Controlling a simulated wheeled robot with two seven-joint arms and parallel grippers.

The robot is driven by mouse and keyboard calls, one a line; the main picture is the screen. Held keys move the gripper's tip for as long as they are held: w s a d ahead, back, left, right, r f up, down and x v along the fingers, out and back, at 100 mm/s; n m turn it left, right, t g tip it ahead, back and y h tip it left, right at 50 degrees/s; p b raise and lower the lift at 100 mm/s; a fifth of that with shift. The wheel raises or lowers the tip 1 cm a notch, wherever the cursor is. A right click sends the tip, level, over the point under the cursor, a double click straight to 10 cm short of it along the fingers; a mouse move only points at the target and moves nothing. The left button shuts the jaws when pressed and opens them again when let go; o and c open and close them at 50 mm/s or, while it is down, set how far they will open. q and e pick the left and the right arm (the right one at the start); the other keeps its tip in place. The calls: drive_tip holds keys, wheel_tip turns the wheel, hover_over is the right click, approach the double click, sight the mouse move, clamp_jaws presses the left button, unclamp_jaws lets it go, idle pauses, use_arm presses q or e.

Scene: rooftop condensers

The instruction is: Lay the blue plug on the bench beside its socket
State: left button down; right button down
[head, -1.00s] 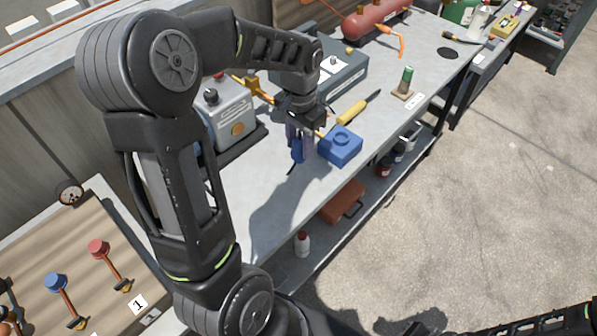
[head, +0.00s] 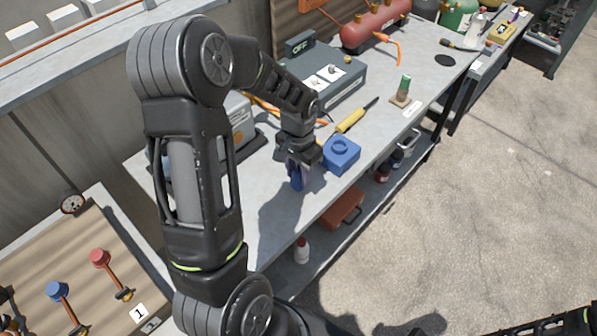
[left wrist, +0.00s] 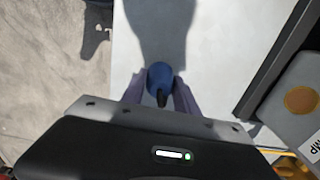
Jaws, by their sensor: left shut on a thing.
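My left gripper (head: 297,180) is shut on the blue plug (head: 296,183), pointing down over the bench (head: 268,222) near its front edge. In the left wrist view the plug (left wrist: 160,76) sits between the two fingers, with a short dark end towards the palm. The blue socket (head: 341,160), a square block with a round ring on top, stands on the bench just right of the gripper, apart from the plug. I cannot tell whether the plug touches the bench. My right gripper does not show.
Behind the socket lie a yellow-handled tool (head: 350,121) and a grey box (head: 330,86) marked OFF. A grey unit (head: 240,122) stands partly behind my arm. The lower shelf holds a red toolbox (head: 342,208) and a white bottle (head: 302,250). Bare bench lies left of the plug.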

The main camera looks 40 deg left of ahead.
sight(298, 173)
use_arm(q)
drive_tip(key=shift+f, duration=0.1)
drive_tip(key=c, duration=1.4)
unclamp_jaws()
drive_tip(key=shift+f, duration=0.1)
drive_tip(key=o, duration=0.5)
wheel_tip(298, 173, up, 12)
drive_tip(key=shift+r+b, duration=0.25)
drive_tip(key=shift+b, duration=0.35)
